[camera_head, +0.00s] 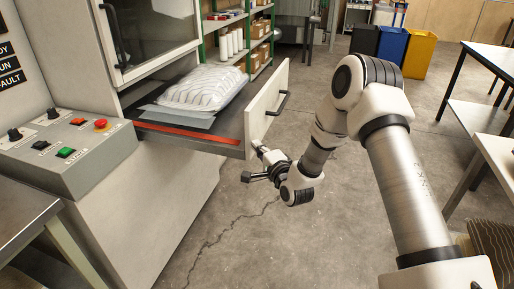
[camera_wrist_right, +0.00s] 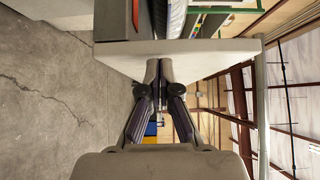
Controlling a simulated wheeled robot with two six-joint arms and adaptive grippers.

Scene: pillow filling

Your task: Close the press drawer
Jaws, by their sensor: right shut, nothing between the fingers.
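The press drawer (camera_head: 190,138) is pulled out of the press, with its white front panel (camera_head: 262,108) standing clear of the body. A dark handle (camera_head: 283,103) is on the panel's outer face. A white filled pillow (camera_head: 203,87) lies on a sheet in the drawer. My right gripper (camera_head: 260,148) is shut and empty, its tips at the panel's lower near part, below the handle. In the right wrist view, the shut fingertips (camera_wrist_right: 160,64) meet the pale panel (camera_wrist_right: 185,48); I cannot tell whether they touch it. My left gripper is not in view.
A control box (camera_head: 70,145) with buttons projects from the press at left. Green shelving (camera_head: 245,30) stands behind the drawer. Blue (camera_head: 391,48) and yellow (camera_head: 417,55) bins and a table (camera_head: 480,118) are at right. The floor before the drawer is clear.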

